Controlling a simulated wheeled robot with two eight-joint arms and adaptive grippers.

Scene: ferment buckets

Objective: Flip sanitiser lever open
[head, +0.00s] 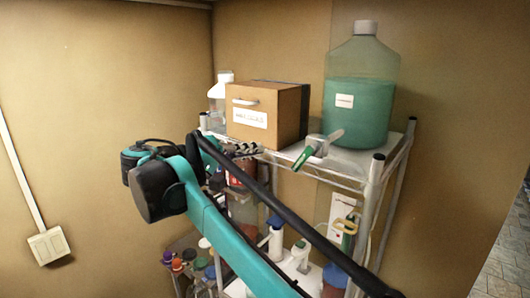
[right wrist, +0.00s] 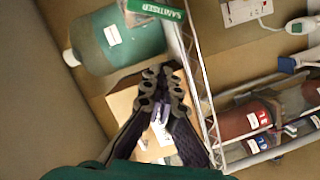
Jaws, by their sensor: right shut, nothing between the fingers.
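My left gripper is not in view.
A labelled cardboard box (head: 280,113) stands left of the jug on the wire rack (head: 375,165). A white-topped bottle (head: 220,88) stands behind it. My right arm crosses in front of the rack.

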